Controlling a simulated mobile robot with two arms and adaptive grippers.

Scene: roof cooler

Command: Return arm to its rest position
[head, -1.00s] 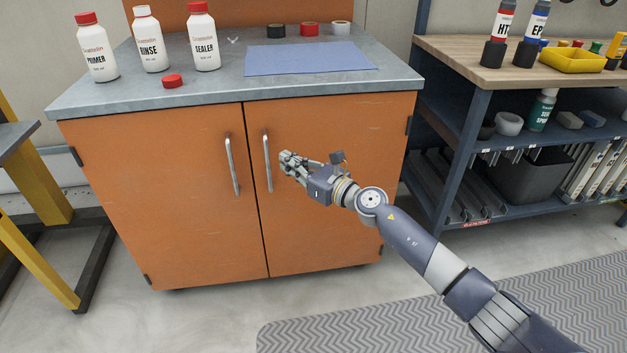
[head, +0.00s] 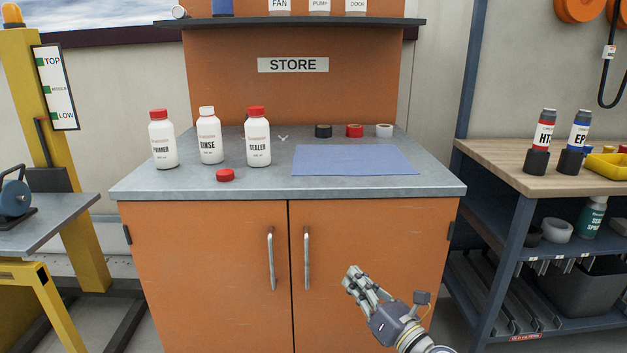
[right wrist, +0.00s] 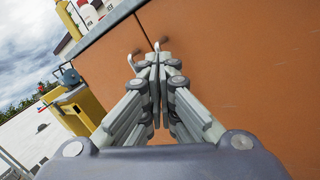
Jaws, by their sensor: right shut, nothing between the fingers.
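My right gripper (head: 354,276) is shut and empty in the lower part of the head view, in front of the right door of the orange cabinet (head: 210,270). It is apart from the two vertical door handles, the left one (head: 271,262) and the right one (head: 306,258). Both doors are closed. In the right wrist view the fingers of this gripper (right wrist: 155,55) meet at their tips, with the orange cabinet front (right wrist: 220,60) beyond them. My left gripper is not in view.
A shelved bench (head: 490,152) stands right, a yellow lift (head: 60,180) left.

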